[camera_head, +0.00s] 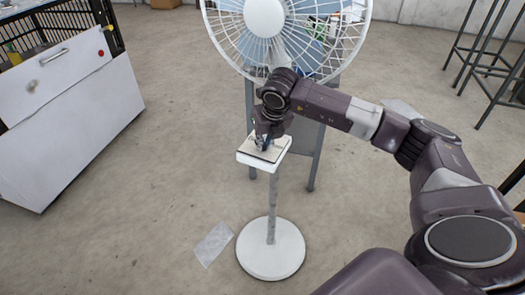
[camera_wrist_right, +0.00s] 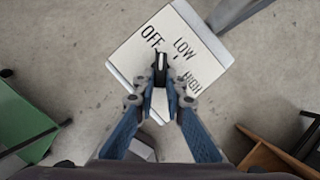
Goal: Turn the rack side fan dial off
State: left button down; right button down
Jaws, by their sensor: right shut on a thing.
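A white pedestal fan (camera_head: 264,18) stands at the top centre of the head view. Its flat white control panel (camera_head: 248,159) sits on a thin post in front of the fan head. In the right wrist view the panel (camera_wrist_right: 128,58) is marked OFF, LOW and HIGH. My right gripper (camera_head: 263,142) is over the panel in the head view. In the right wrist view it (camera_wrist_right: 160,78) is shut on the dark dial (camera_wrist_right: 161,60) at the panel's middle. The fingers partly hide the dial, so I cannot tell its setting for sure. My left gripper is not in view.
The fan's round white base (camera_head: 270,262) rests on the concrete floor, with a pale sheet (camera_head: 213,244) beside it. A white cabinet (camera_head: 75,115) stands at the left beside a black wire rack (camera_head: 72,18). Dark stool legs (camera_head: 483,60) stand at the upper right.

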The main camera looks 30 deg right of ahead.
jog(key=shift+d+n+y+b, duration=0.25)
jog(key=shift+n+y+b, duration=0.35)
jog(key=shift+n+b, duration=0.55)
jog(key=shift+n, duration=0.25)
jog(key=c, duration=2)
grip_release()
jog(key=shift+r, duration=0.15)
jog(key=v, duration=1.2)
jog(key=shift+s, duration=0.1)
